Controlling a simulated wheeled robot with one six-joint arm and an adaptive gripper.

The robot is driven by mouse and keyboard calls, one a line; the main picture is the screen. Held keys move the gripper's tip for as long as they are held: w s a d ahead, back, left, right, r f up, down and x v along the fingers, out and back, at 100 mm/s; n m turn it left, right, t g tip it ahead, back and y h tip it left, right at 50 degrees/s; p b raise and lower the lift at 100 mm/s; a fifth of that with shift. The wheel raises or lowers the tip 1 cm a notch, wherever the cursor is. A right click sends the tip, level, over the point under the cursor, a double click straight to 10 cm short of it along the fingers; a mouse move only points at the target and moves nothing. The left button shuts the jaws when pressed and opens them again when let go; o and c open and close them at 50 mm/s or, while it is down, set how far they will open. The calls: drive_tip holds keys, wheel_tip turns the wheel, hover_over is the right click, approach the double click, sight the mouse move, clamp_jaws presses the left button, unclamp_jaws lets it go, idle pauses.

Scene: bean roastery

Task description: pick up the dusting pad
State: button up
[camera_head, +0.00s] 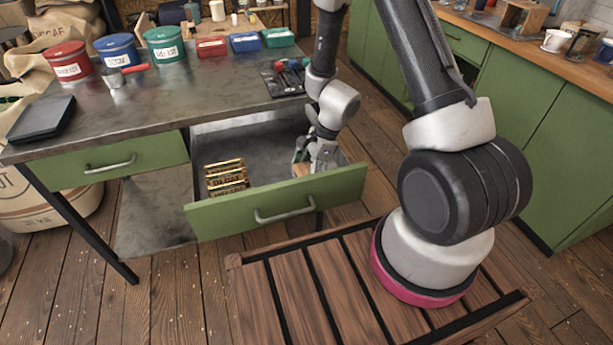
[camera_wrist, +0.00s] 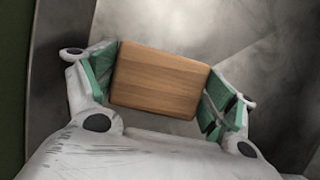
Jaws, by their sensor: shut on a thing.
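The dusting pad (camera_wrist: 160,80) shows a flat, wood-brown rectangular top in the wrist view. It is between the two green-padded fingers of my gripper (camera_wrist: 162,88), which are shut on its left and right sides. In the head view my gripper (camera_head: 314,163) is inside the open drawer (camera_head: 275,207), at its right end. Only a small brown part of the pad (camera_head: 301,170) shows there, mostly hidden by the gripper and the drawer front. I cannot tell whether the pad touches the drawer floor.
Brass-coloured blocks (camera_head: 226,178) lie in the drawer's left part. The grey worktop (camera_head: 190,95) overhangs the drawer's back. On it stand red, blue and green tins, a scoop (camera_head: 118,76) and a black scale (camera_head: 42,118). Green cabinets (camera_head: 520,110) stand at the right.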

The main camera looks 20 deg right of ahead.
sight(307, 171)
drive_tip(key=shift+r, duration=0.1)
wheel_tip(307, 171, up, 10)
drive_tip(key=shift+f, duration=0.1)
idle(0.4)
